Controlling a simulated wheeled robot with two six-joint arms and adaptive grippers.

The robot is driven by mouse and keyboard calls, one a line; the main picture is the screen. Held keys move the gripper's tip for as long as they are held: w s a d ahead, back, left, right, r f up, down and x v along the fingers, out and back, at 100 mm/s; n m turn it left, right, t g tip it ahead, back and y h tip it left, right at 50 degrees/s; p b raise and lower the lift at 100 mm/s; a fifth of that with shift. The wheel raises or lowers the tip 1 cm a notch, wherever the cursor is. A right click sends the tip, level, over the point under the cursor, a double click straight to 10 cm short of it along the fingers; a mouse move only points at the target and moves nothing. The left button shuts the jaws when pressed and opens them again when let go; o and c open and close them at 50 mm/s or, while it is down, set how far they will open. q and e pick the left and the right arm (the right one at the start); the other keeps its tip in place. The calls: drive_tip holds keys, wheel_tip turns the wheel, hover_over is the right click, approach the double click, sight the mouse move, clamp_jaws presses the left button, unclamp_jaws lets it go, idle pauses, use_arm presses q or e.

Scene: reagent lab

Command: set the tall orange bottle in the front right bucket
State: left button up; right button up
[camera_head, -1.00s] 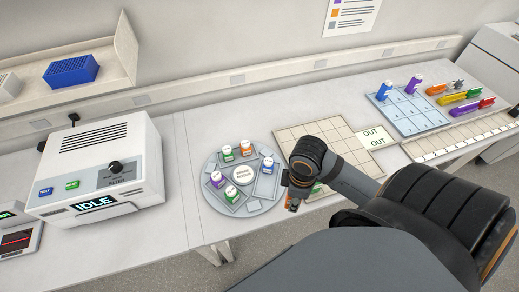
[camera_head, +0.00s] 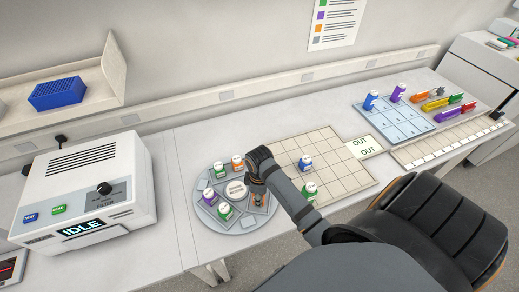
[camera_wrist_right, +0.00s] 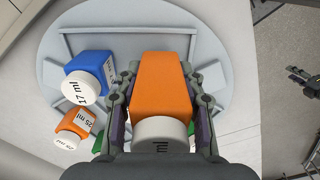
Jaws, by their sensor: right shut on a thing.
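My right gripper (camera_head: 257,192) is shut on the tall orange bottle (camera_wrist_right: 162,85), which has a white cap and sits between the fingers in the right wrist view. The bottle is over the front right part of the round grey carousel (camera_head: 240,226). I cannot tell whether its base touches the bucket floor. In the right wrist view a blue bottle marked 17 ml (camera_wrist_right: 88,75) stands to its left, apart from it. A smaller orange bottle marked 25 ml (camera_wrist_right: 72,130) is at lower left.
Other carousel bottles are green (camera_head: 218,170), orange (camera_head: 237,162), purple (camera_head: 209,197) and green (camera_head: 225,211). A beige grid board (camera_head: 345,178) to the right holds a blue bottle (camera_head: 305,162) and a green bottle (camera_head: 309,190). The filter machine (camera_head: 90,190) stands at left.

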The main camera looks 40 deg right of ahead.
drive_tip(key=shift+f, duration=0.4)
use_arm(q)
drive_tip(key=shift+w+d+r, duration=0.1)
drive_tip(key=shift+r, duration=0.35)
use_arm(e)
drive_tip(key=shift+f, duration=0.3)
drive_tip(key=o, duration=1.2)
drive_tip(key=shift+f, duration=0.1)
drive_tip(key=shift+c, duration=0.2)
